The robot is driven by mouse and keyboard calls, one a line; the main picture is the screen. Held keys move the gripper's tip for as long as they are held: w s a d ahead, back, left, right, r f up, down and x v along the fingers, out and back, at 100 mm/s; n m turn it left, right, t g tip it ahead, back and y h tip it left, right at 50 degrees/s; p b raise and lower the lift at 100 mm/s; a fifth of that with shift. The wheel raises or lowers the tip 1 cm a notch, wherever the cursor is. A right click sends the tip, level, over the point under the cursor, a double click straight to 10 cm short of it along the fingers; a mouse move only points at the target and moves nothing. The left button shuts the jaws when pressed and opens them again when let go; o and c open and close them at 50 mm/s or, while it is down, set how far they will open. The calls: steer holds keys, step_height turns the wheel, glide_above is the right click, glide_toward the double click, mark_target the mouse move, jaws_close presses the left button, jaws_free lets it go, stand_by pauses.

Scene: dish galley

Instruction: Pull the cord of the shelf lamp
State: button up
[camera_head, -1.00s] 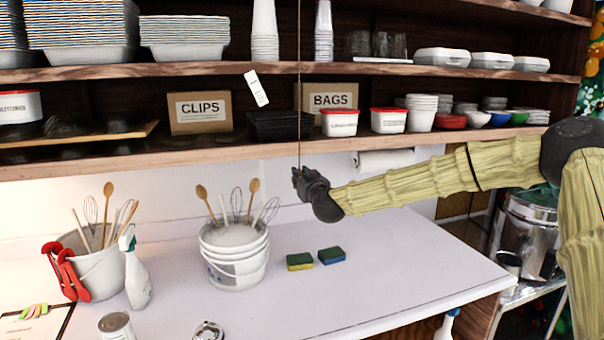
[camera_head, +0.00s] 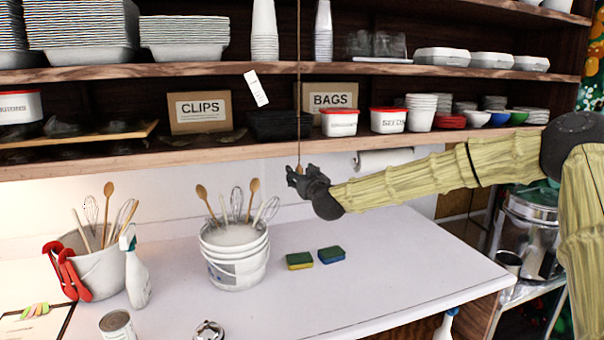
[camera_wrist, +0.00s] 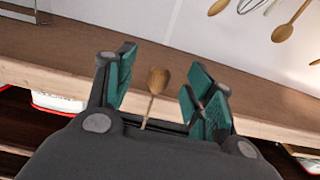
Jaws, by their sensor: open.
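A thin cord (camera_head: 299,90) hangs straight down in front of the shelves in the head view. Its small wooden knob (camera_head: 299,169) is at the fingers of my gripper (camera_head: 294,174), just below the lower shelf's edge. In the wrist view the knob (camera_wrist: 158,80) sits in the gap between the fingers of my gripper (camera_wrist: 164,88). The fingers are spread, with green pads, and I see room on both sides of the knob. The lamp itself cannot be made out.
The wooden shelf edge (camera_head: 225,149) runs close behind the cord. Below are a white bucket with utensils (camera_head: 235,262), a second utensil bucket (camera_head: 97,268), a spray bottle (camera_head: 136,275) and sponges (camera_head: 331,255). The counter's right part (camera_head: 420,270) is clear.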

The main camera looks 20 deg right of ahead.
steer(key=shift+s, duration=0.1)
steer(key=s, duration=0.8)
steer(key=shift+d, duration=0.15)
stand_by(0.5)
steer(key=shift+d, duration=0.1)
